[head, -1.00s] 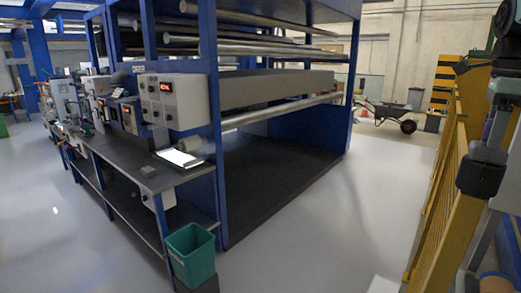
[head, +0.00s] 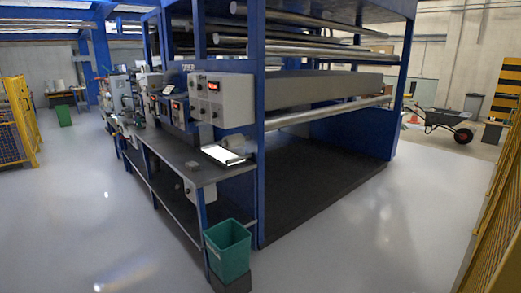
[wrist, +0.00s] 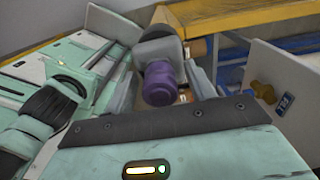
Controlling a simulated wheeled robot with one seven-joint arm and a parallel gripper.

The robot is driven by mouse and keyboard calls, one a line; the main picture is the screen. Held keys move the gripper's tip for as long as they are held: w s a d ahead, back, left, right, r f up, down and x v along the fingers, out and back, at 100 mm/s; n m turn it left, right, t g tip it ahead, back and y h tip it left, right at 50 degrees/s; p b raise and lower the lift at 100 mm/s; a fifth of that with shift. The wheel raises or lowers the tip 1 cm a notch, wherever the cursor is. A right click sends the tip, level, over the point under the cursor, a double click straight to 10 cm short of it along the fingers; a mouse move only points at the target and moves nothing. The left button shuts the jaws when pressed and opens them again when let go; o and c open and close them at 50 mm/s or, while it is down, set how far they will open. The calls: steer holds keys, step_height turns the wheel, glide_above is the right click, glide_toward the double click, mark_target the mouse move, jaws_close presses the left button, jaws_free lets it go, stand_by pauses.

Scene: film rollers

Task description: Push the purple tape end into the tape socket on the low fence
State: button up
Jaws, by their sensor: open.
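In the wrist view, a purple rounded cylinder (wrist: 160,84), which looks like the tape end, shows between the two grey fingers of my gripper (wrist: 160,68). The fingers stand apart on its left and right; I cannot tell whether either touches it. A grey rounded part lies just beyond the purple piece. A yellow rail (wrist: 235,14), perhaps the low fence, runs behind it. I cannot make out the tape socket for certain. The head view shows neither my gripper nor the purple piece.
In the head view, a large blue roller frame (head: 260,120) stands mid-picture, with a workbench (head: 190,170) and a green bin (head: 228,250) at its near side. Yellow fencing (head: 490,235) stands at the right edge. A wheelbarrow (head: 442,122) is farther back. Grey floor lies open left and right.

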stand_by(0.6)
jaws_close()
steer(key=shift+r+p, duration=3.05)
steer(key=shift+p, duration=0.1)
steer(key=shift+s, duration=0.1)
